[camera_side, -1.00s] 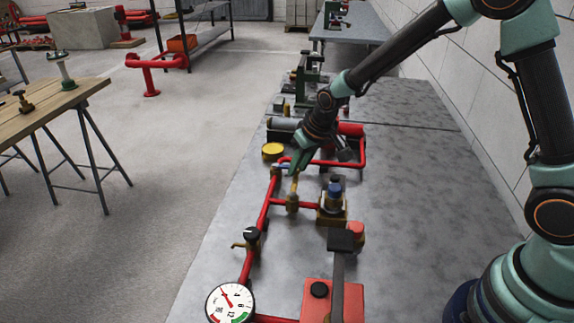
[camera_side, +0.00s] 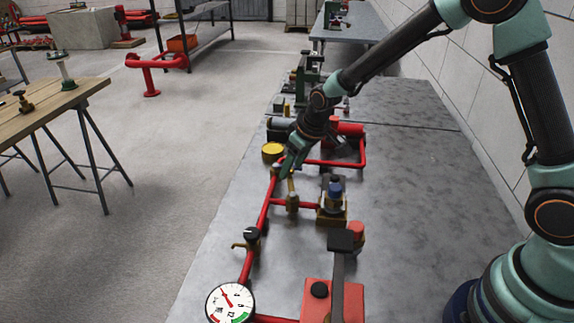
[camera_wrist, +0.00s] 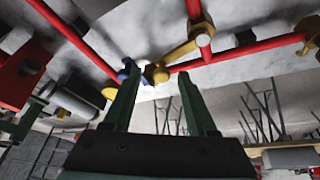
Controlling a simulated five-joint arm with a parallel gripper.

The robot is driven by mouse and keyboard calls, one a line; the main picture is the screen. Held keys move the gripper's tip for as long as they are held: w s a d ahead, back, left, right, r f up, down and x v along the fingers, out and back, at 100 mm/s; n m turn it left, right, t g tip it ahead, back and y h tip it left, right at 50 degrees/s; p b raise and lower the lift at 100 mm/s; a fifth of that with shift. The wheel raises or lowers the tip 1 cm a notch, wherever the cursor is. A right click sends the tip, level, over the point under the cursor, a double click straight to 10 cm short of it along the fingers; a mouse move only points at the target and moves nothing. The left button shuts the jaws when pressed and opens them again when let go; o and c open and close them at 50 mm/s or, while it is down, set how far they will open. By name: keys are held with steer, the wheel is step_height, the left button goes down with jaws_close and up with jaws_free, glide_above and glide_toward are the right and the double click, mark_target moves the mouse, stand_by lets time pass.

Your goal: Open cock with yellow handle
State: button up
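A brass-coloured cock (camera_side: 292,204) sits on the red pipework in the side view. Its upright yellow handle (camera_side: 292,187) stands just in front of my gripper (camera_side: 282,172). In the wrist view, a yellow lever-like part (camera_wrist: 178,53) crosses the red pipes, and its rounded end shows between the fingertips. My gripper (camera_wrist: 155,78) has its two green fingers apart, with a clear gap. I cannot tell whether a finger touches the handle. The fingers partly hide the pipe behind them in the side view.
A yellow round cap (camera_side: 273,151) is close behind my gripper. A blue-topped valve (camera_side: 334,190) stands to the right. A pressure gauge (camera_side: 230,303) and a black-knobbed tap (camera_side: 251,236) are nearer the camera. The grey bench (camera_side: 420,190) is bare on the right.

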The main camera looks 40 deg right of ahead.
steer(key=v, duration=1.2)
stand_by(0.4)
steer(key=shift+w+a+g, duration=0.5)
steer(key=shift+w+g, duration=1.7)
steer(key=shift+w, duration=0.5)
steer(key=shift+h, duration=0.3)
step_height(320, 180, down, 11)
steer(key=shift+f, duration=0.1)
steer(key=shift+c, duration=0.4)
jaws_close()
